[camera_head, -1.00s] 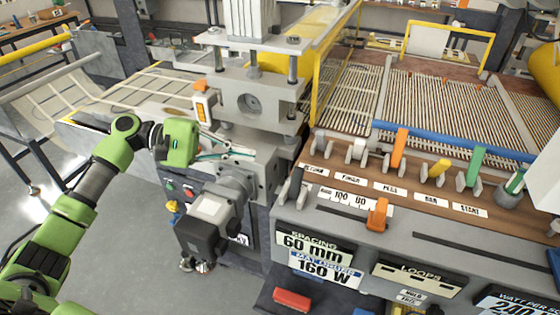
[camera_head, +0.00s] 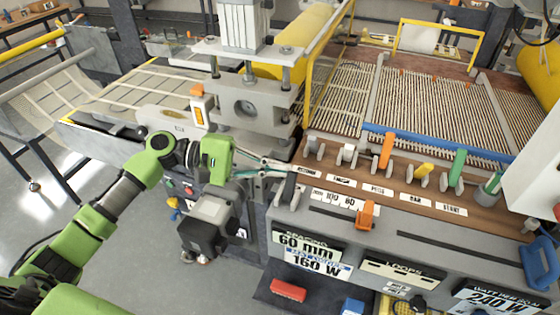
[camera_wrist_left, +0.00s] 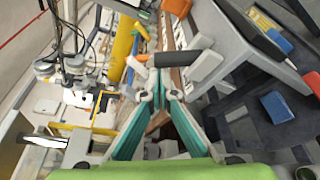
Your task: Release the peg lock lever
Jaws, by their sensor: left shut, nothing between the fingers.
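A row of levers stands on the brown panel. An orange lever (camera_head: 387,150) rises above the label that reads PEGS (camera_head: 377,188). A dark-handled lever (camera_head: 290,187) stands in grey brackets at the panel's left end. I cannot tell for certain which one is the peg lock lever. My left gripper (camera_head: 293,167) is shut and empty, its teal fingers reaching right to just behind the dark-handled lever. In the left wrist view, the fingertips (camera_wrist_left: 161,94) sit near a dark handle with an orange end (camera_wrist_left: 178,59). Contact is unclear. My right gripper is out of view.
Yellow (camera_head: 424,169) and green (camera_head: 458,167) levers stand farther right. An orange lever (camera_head: 366,213) sits lower on the grey front. A grey press block (camera_head: 247,106) rises behind the left gripper. The blue bar (camera_head: 436,144) crosses behind the levers.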

